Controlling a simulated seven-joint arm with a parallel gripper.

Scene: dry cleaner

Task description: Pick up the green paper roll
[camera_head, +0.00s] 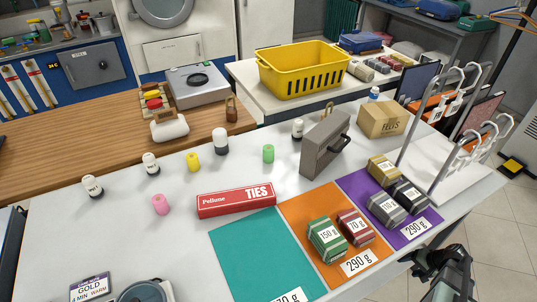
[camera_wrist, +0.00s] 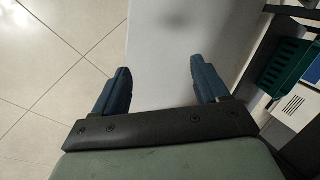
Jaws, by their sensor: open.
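The green paper roll (camera_head: 268,153) is a small upright green cylinder on the white counter (camera_head: 115,235). It stands left of the grey box-like case with a dark handle (camera_head: 325,145) and behind the red TIES box (camera_head: 236,199). My gripper (camera_head: 432,262) is at the lower right, by the counter's front edge, well apart from the roll. In the wrist view my gripper (camera_wrist: 159,68) has its two fingers spread wide with nothing between them. The green roll does not show in the wrist view.
A yellow roll (camera_head: 193,161), a pink roll (camera_head: 160,204) and several white bottles stand left of the green roll. Teal (camera_head: 258,255), orange and purple mats lie in front, with labelled weights on the latter two. White hooked racks (camera_head: 465,150) rise at right.

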